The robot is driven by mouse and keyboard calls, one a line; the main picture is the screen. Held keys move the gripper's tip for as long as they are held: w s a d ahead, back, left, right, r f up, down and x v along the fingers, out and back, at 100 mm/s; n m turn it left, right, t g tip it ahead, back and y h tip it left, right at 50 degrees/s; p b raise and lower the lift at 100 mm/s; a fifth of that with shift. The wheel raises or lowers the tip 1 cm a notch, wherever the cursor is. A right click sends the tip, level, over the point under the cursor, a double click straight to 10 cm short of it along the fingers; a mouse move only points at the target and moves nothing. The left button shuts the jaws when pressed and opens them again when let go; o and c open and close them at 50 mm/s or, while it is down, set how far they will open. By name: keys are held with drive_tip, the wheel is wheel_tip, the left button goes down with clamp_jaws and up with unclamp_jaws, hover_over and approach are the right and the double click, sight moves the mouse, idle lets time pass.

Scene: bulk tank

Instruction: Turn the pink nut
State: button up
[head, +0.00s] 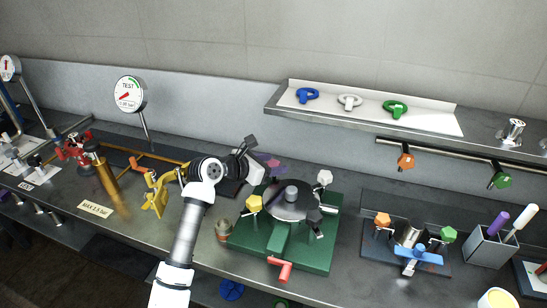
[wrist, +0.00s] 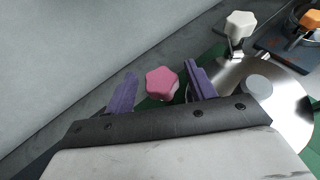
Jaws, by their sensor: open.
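The pink nut (wrist: 161,83), a lobed star-shaped knob, shows in the middle of the wrist view. My gripper (wrist: 160,88) is open, with one purple finger to the left of the nut and one to the right. The nut appears between the fingertips; I cannot tell whether either finger touches it. In the head view, my gripper is at the back left of a round metal lid on a green base (head: 248,245). There the nut is hard to separate from the purple fingers. The lid (wrist: 290,125) lies to the right in the wrist view.
A red handle (head: 282,268) sticks out in front. A shelf (head: 430,121) with blue, white and green parts hangs behind. A fixture with orange and green knobs stands right.

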drive_tip(key=shift+w+d+f, duration=0.25)
drive_tip(key=shift+w+d, duration=0.1)
drive_tip(key=shift+d, duration=0.05)
drive_tip(key=c, duration=1)
drive_tip(key=shift+o, duration=0.2)
